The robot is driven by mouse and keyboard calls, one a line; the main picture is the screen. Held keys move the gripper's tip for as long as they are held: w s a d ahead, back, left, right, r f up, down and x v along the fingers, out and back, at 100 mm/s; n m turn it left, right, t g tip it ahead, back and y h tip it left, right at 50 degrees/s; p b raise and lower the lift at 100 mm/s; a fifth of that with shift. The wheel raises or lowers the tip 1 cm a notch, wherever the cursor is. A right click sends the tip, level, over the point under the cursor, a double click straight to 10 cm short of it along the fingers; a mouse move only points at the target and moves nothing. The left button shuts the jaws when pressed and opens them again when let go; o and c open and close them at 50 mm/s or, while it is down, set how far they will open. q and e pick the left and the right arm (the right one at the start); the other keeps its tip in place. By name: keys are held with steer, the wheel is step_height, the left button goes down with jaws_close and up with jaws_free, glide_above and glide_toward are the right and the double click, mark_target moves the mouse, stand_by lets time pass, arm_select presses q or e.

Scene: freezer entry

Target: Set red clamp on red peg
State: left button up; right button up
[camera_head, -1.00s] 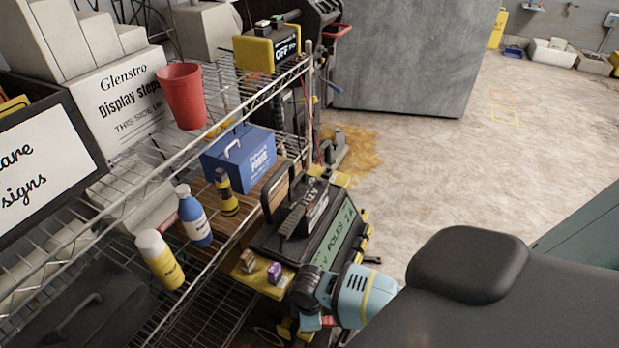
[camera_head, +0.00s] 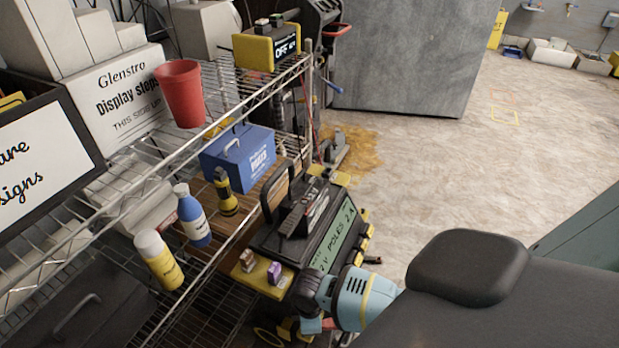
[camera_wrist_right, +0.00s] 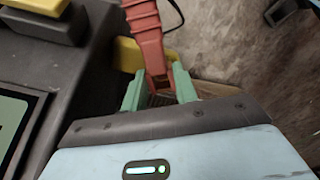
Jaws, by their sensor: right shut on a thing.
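In the right wrist view my right gripper (camera_wrist_right: 158,84) has its green fingers shut on the red clamp (camera_wrist_right: 145,32). The clamp's ribbed red body extends away from the fingers, with a black cable beside it. In the head view a small red part of the clamp (camera_head: 313,326) shows low, beside my blue right wrist. My right gripper's fingers are mostly hidden there. The clamp is near the lower end of a black and yellow unit (camera_head: 325,235) with a green display reading "POLES 2A". I cannot make out the red peg. My left gripper is not in view.
A wire shelf (camera_head: 228,118) fills the left, holding bottles, a red cup (camera_head: 181,95), a blue box (camera_head: 238,158) and a flashlight (camera_head: 224,193). The floor at right is open.

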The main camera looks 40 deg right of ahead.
steer(key=shift+f+b, duration=0.35)
steer(key=shift+f, duration=0.3)
steer(key=o, duration=1.2)
steer(key=shift+c, duration=0.2)
step_height(320, 180, up, 6)
steer(key=shift+r+p, duration=0.25)
steer(key=shift+p, duration=0.8)
steer(key=shift+r, duration=0.65)
